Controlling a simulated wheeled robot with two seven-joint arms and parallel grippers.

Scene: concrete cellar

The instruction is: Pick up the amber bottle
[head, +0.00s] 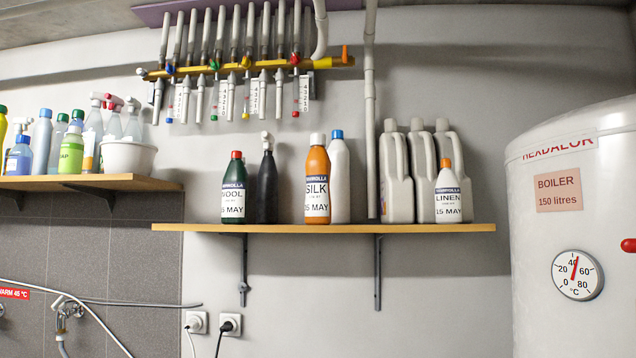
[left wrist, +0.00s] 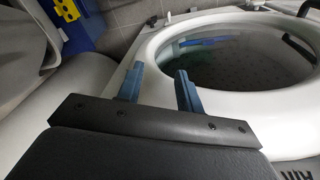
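The amber bottle (head: 317,184) stands upright on the right wooden shelf (head: 215,228) in the head view. It is orange with a white cap, and its label reads SILK, 15 MAY. A grey-white bottle with a blue cap (head: 339,180) stands close at its right, slightly behind. My left gripper (left wrist: 158,88) shows only in the left wrist view. Its two blue fingers are apart with nothing between them, and the amber bottle is not in that view. My right gripper is in neither view.
A green WOOL bottle (head: 233,190) and a black bottle (head: 266,186) stand left of the amber one; a LINEN bottle (head: 448,196) is farther right. Pipes (head: 245,65) hang above. A boiler (head: 572,230) stands right. A white rim with a round dark opening (left wrist: 245,68) lies beyond my left fingers.

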